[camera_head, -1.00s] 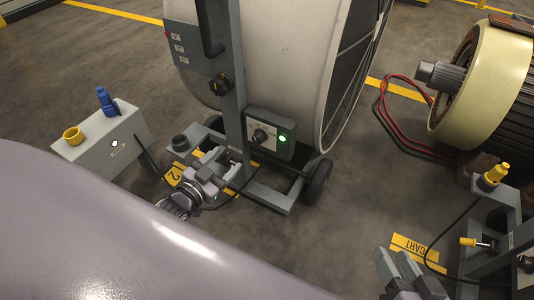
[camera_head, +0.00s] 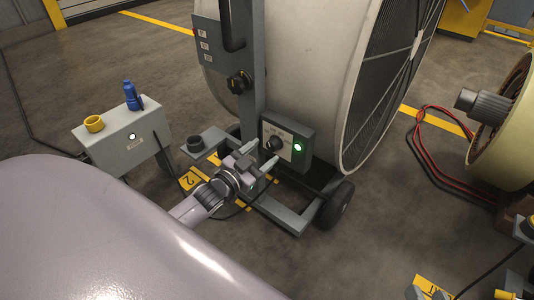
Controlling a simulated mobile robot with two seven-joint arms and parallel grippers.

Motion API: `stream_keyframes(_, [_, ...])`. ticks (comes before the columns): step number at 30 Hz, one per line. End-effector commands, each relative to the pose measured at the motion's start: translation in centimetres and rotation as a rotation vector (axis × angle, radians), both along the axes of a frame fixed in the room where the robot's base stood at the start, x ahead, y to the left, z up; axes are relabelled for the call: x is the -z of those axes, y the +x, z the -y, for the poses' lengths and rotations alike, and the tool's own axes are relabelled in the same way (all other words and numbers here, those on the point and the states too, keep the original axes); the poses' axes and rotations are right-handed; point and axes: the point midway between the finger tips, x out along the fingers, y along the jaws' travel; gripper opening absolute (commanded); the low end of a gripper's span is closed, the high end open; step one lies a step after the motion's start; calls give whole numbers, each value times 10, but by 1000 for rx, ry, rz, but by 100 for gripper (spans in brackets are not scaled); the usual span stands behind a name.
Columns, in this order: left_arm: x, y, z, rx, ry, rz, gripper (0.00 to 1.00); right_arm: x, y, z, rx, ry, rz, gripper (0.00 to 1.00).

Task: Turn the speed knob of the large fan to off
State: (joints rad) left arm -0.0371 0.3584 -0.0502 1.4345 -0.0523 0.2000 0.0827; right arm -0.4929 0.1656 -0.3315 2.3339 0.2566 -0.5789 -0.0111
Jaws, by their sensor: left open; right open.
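The large fan (camera_head: 302,75) is a pale drum on a grey wheeled frame. A grey control box (camera_head: 301,146) low on its post carries a dark round knob (camera_head: 272,144) and a lit green lamp (camera_head: 297,147). A second black knob (camera_head: 239,83) with an orange mark sits on the upper panel. I cannot read which knob is for speed. My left gripper (camera_head: 273,156) is open with its fingertips just in front of the lower knob; contact cannot be told.
A grey box (camera_head: 125,140) with a blue plug (camera_head: 132,96) and a yellow socket (camera_head: 94,124) stands at left. A motor (camera_head: 507,125) and red cables (camera_head: 424,159) are at right. A black wheel (camera_head: 337,204) is beside the frame's foot.

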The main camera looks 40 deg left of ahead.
Motion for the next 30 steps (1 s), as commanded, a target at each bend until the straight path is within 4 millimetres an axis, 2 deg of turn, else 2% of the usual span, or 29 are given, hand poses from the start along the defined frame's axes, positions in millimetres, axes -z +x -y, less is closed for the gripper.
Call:
stream_keyframes(6, [1, 20, 1, 0, 0, 0, 65, 2, -1, 6, 11, -31, 39, 43])
stream_keyframes(17, [0, 24, 2, -1, 0, -2, 65, 0, -1, 7, 14, -37, 48, 43])
stream_keyframes(22, [0, 24, 2, -1, 0, -2, 13, 0, -1, 7, 14, -37, 48, 43])
stream_keyframes(23, [0, 24, 2, -1, 0, -2, 9, 0, -1, 7, 14, -37, 48, 43])
stream_keyframes(30, [0, 24, 2, -1, -16, -3, 9, -2, -2, 6, 12, -33, 44, 43])
